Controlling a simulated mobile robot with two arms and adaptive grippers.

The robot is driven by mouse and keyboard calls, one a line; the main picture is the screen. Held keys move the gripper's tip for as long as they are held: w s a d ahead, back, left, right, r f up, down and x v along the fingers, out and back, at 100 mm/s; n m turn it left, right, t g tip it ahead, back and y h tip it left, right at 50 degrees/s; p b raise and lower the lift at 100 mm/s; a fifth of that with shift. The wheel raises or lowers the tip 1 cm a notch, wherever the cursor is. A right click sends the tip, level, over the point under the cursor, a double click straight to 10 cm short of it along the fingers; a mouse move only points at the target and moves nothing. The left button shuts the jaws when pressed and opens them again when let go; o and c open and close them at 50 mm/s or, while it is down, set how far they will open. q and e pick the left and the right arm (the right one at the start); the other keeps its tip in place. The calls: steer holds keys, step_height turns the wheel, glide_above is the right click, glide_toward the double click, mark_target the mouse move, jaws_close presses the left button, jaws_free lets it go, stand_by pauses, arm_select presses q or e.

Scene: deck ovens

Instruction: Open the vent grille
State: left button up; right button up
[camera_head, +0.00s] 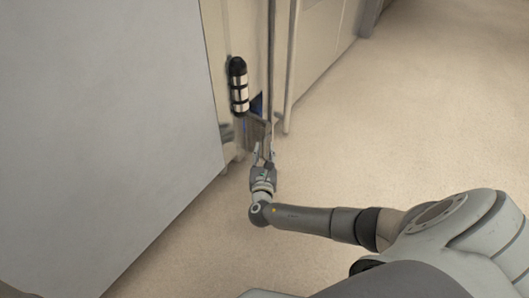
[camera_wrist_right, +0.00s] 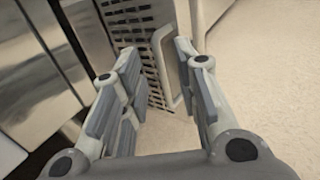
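The vent grille (camera_wrist_right: 136,22) shows in the right wrist view as a pale panel with rows of dark slots. A pale loop handle (camera_wrist_right: 158,38) stands along its right side. My right gripper (camera_wrist_right: 158,75) is open, with its two fingers apart on either side of the grille's handle side. The right finger overlaps the handle in the picture; I cannot tell if they touch. In the head view the right gripper (camera_head: 264,155) is low at the front of the unit, and the grille is seen nearly edge-on and hard to make out. My left gripper is out of view.
A large grey panel (camera_head: 105,120) fills the left of the head view. A black and silver cylinder (camera_head: 239,86) is on the unit's front above the gripper. Shiny metal panels (camera_wrist_right: 40,75) lie left in the wrist view. The beige floor (camera_head: 420,120) is clear to the right.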

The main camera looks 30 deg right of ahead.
steer(key=shift+b+x, duration=0.55)
steer(key=shift+x, duration=0.8)
jaws_close()
